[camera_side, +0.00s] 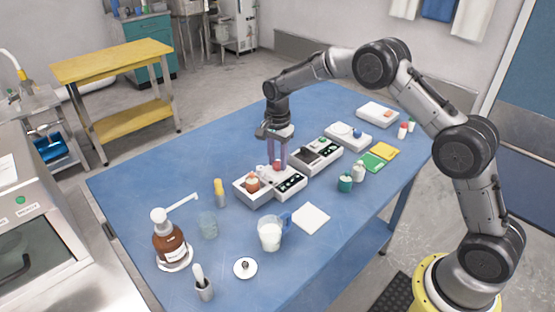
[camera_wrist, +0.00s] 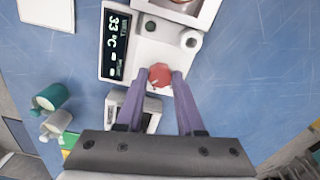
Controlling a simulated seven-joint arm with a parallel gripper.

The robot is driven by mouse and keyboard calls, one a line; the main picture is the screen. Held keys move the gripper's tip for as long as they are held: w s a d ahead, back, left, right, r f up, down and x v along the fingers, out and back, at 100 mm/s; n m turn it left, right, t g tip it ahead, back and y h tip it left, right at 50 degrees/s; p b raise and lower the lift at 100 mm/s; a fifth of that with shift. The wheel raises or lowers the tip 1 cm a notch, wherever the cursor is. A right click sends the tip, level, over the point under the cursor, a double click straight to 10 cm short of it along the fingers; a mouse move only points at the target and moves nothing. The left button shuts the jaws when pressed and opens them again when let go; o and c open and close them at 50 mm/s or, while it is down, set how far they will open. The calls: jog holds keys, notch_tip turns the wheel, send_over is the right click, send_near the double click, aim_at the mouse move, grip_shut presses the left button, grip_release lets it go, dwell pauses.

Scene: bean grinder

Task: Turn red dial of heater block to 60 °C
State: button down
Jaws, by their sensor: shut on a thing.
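The heater block (camera_side: 258,199) is a white unit on the blue table, with an orange-brown vessel (camera_side: 251,184) in its left part. Its red dial (camera_wrist: 160,74) shows in the wrist view between my fingertips, with a pale mark on its top. The dial also shows in the side view (camera_side: 277,164). The dark display (camera_wrist: 115,44) appears sideways in the wrist view and seems to read 33 °C; its smaller text is too small to read surely. My gripper (camera_wrist: 160,78) points down with its purple fingers shut on the dial, one on each side.
Another white device with a dark panel (camera_side: 318,154) stands close behind the block. A beaker of white stuff (camera_side: 270,234), a glass (camera_side: 208,225) and a yellow-capped tube (camera_side: 219,193) stand in front and left. Small bottles (camera_side: 345,183) stand to the right. The table's far left is clear.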

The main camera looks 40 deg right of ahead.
aim_at(278, 163)
jog(key=shift+r, duration=0.1)
jog(key=c, duration=0.5)
grip_release()
notch_tip(278, 163, up, 14)
jog(key=shift+f, duration=0.15)
